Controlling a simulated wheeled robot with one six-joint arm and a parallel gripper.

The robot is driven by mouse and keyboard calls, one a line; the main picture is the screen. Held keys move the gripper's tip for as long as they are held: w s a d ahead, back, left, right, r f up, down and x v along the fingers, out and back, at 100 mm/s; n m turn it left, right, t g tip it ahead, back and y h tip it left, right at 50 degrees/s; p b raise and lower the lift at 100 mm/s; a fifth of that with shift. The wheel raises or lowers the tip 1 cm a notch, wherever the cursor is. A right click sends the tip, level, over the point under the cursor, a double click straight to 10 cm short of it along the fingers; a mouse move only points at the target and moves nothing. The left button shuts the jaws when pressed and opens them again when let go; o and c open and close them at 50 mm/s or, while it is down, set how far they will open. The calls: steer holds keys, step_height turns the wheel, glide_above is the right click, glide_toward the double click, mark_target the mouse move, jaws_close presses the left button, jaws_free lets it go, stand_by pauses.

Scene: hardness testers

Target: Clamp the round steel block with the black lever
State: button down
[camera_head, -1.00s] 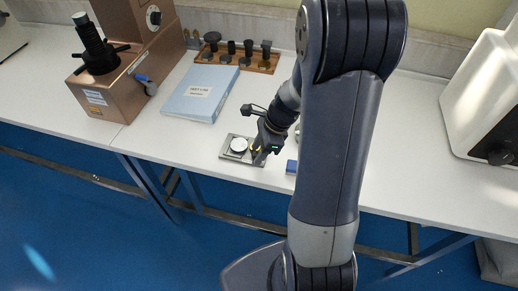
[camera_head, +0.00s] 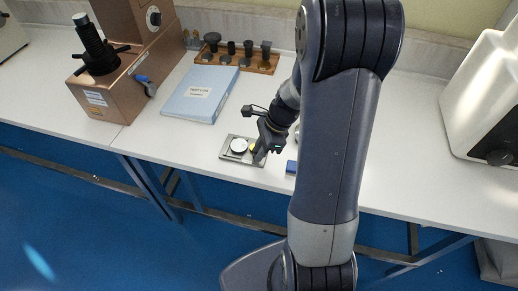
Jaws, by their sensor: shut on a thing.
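The round steel block (camera_head: 239,145) shows as a small bright disc on a grey metal plate (camera_head: 228,157) near the bench's front edge. My gripper (camera_head: 258,156) is at the right part of this plate, just right of the block, pointing down. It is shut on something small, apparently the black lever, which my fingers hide. A small yellow part (camera_head: 253,148) shows between the block and my gripper. Whether the block is pressed down cannot be told.
A blue box (camera_head: 291,167) lies right of the plate. Behind are a blue-white binder (camera_head: 201,93) and a wooden rack (camera_head: 262,67) with several black pieces. A copper-coloured tester (camera_head: 115,85) stands left, a white machine (camera_head: 485,100) right. My arm hides the bench middle.

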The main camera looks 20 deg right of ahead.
steer(key=n, duration=0.1)
steer(key=d+n+g, duration=0.1)
steer(key=n+p, duration=0.1)
steer(key=n, duration=0.1)
steer(key=shift+w+d+r+g, duration=0.1)
steer(key=shift+w+d+g, duration=0.1)
steer(key=shift+w+g, duration=0.1)
steer(key=n, duration=0.2)
steer(key=d+n+g+p, duration=0.1)
steer(key=shift+w+n, duration=0.35)
steer(key=shift+n, duration=0.05)
steer(key=n, duration=0.2)
steer(key=w+d+n+g+h, duration=0.1)
steer(key=n, duration=0.1)
steer(key=shift+w+g+h, duration=0.15)
steer(key=shift+g+h, duration=0.15)
steer(key=shift+w+d+n+g+h+p, duration=0.15)
steer(key=shift+w+n+h, duration=0.15)
steer(key=shift+n, duration=0.6)
steer(key=shift+w+n+g+h+p, duration=0.15)
steer(key=shift+w+n+h, duration=0.1)
steer(key=shift+n, duration=0.65)
steer(key=c, duration=1.3)
jaws_free()
steer(key=v, duration=1)
steer(key=shift+w+r, duration=0.25)
steer(key=shift+r, duration=0.05)
